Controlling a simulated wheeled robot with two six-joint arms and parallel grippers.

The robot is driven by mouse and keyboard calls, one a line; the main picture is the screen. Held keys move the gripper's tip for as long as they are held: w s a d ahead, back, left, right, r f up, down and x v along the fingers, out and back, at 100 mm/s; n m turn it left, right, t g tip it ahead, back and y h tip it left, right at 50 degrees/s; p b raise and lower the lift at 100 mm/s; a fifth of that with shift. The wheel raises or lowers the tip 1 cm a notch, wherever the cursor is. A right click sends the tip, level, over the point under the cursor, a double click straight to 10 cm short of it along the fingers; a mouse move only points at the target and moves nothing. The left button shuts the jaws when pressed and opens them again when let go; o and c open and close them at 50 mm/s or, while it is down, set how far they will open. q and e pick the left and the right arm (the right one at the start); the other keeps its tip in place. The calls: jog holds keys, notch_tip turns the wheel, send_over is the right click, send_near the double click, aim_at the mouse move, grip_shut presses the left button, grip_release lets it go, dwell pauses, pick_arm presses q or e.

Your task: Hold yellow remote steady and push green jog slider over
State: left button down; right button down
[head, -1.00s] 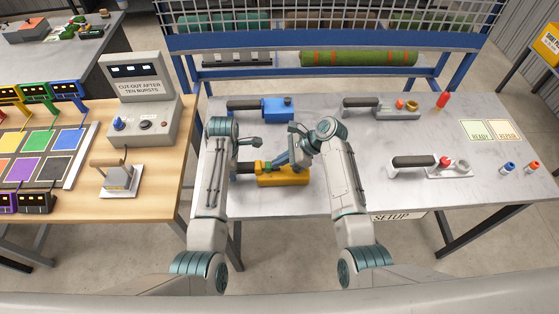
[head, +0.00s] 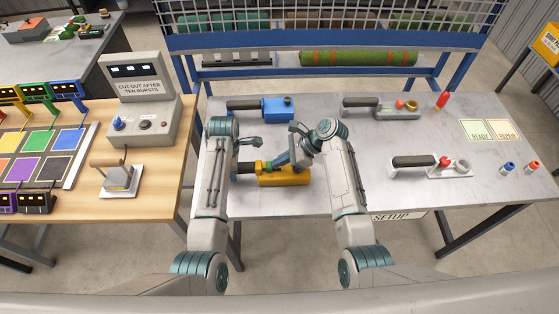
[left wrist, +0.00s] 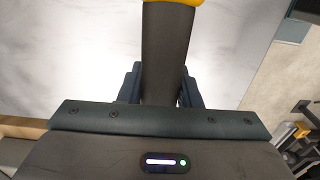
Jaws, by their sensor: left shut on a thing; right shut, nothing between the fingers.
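The yellow remote (head: 292,180) lies on the grey table in front of my arms, its dark handle toward the left. The handle (left wrist: 167,45) runs between the fingers of my left gripper (left wrist: 160,92) in the left wrist view, and a bit of yellow body shows at the top edge. My left gripper (head: 243,168) is shut on this handle. The green jog slider (head: 258,166) shows small on top of the remote's left part. My right gripper (head: 275,165) is shut and empty, low over the remote just right of the green part. Whether it touches the slider cannot be told.
A blue remote (head: 278,109) lies behind, and grey units with dark handles stand back right (head: 398,113) and right (head: 445,170). A red cylinder (head: 442,100) and small bottles (head: 508,168) stand farther right. A wooden table with a control box (head: 145,105) adjoins on the left.

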jog(key=v, duration=1)
pick_arm(q)
jog(key=c, duration=1)
grip_release()
jog(key=shift+o, duration=0.2)
pick_arm(e)
jog(key=shift+f, duration=0.1)
pick_arm(q)
jog(key=shift+w, duration=0.1)
